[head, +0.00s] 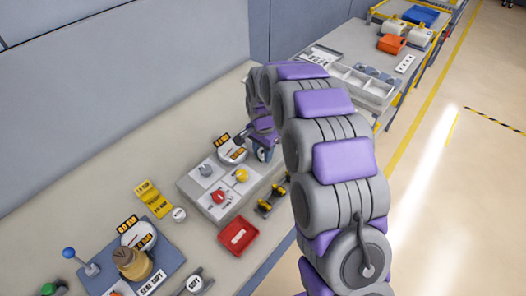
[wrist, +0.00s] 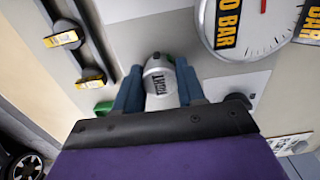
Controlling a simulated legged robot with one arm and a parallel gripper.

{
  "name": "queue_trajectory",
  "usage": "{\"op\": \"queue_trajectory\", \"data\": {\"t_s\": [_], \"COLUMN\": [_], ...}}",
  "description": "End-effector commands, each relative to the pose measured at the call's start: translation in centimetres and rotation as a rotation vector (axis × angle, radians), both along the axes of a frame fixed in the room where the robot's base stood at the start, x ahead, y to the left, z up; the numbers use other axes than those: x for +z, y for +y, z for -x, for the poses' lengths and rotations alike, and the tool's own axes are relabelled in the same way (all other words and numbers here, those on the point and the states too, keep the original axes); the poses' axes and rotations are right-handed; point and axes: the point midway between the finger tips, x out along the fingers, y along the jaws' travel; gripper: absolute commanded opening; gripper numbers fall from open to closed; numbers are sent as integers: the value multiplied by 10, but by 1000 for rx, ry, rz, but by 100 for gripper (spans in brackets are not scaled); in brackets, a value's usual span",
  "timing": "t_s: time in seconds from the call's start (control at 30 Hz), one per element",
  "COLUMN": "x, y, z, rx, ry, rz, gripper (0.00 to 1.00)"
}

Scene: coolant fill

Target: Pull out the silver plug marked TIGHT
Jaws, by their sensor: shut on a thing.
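The silver plug marked TIGHT (wrist: 161,88) sits between the two blue fingers of my gripper (wrist: 160,92) in the wrist view. The fingers are shut on it from both sides, and its lettering faces the camera. A green part shows just behind the plug's far end. In the head view my arm reaches to the far end of the grey panel block (head: 222,205), and my own links hide the plug and most of the gripper there. I cannot tell whether the plug is still seated.
A round gauge marked 0 BAR (wrist: 254,22) stands close right of the gripper. Yellow-tipped levers (wrist: 62,39) are at the left. On the block are a red knob (head: 218,196) and a yellow knob (head: 241,175).

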Motion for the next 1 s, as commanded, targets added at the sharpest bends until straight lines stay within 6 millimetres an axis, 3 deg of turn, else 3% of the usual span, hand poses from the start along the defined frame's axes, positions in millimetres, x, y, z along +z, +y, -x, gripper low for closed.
{"op": "queue_trajectory", "data": {"t_s": [0.43,1.0], "x": [3,30], "y": [0,-1], "z": [-1,-1], "rx": [0,-1], "ry": [1,-2], "rz": [-1,-1], "gripper": [20,20]}}
